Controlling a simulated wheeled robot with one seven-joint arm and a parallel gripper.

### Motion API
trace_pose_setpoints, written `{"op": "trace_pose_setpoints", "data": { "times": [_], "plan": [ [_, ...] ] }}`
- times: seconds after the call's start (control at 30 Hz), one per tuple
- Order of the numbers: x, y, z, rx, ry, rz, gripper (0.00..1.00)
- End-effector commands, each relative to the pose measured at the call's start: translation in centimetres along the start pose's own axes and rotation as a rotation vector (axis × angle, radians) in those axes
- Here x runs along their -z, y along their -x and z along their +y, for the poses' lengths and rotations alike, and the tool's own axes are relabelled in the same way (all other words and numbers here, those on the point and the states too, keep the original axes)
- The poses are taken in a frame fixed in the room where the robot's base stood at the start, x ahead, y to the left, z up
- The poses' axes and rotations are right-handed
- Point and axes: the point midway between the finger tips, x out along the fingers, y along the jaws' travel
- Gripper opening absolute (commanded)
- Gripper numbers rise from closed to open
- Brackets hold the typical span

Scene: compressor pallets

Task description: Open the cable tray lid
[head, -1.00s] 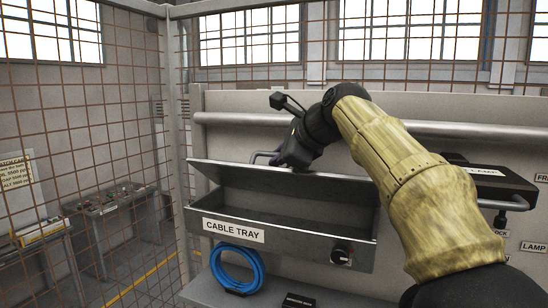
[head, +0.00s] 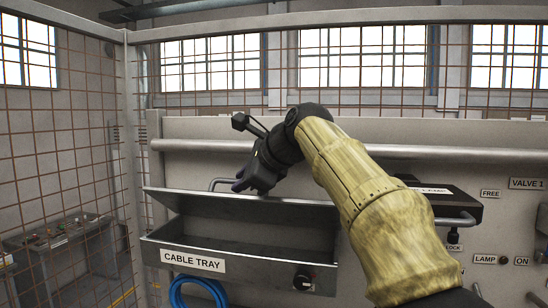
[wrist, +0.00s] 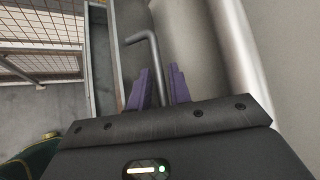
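The grey metal cable tray (head: 262,264) is mounted on the panel, with its "CABLE TRAY" label on the front. Its lid (head: 300,207) is tilted up, and the dark inside of the tray shows below it. The lid handle (head: 222,181), a bent grey bar, stands on the lid's far side. My gripper (head: 240,187) is at this handle, its fingers mostly hidden in the head view. In the wrist view the handle bar (wrist: 154,48) runs between the two purple fingers (wrist: 163,84), which sit close around it; the gripper looks shut on it.
A black box (head: 440,200) with a grey handle is right of my arm. A grey rail (head: 400,152) runs across the panel above. A dark knob (head: 303,279) is on the tray front, and a blue cable coil (head: 197,284) hangs below. Mesh fencing (head: 70,150) stands at left.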

Motion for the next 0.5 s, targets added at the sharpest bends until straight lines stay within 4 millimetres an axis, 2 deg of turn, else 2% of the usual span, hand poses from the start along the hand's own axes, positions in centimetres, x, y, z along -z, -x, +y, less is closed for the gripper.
{"op": "trace_pose_setpoints", "data": {
  "times": [0.5],
  "plan": [
    [0.1, 10.3, 0.0, 0.006, 0.000, 0.002, 0.20]
  ]
}}
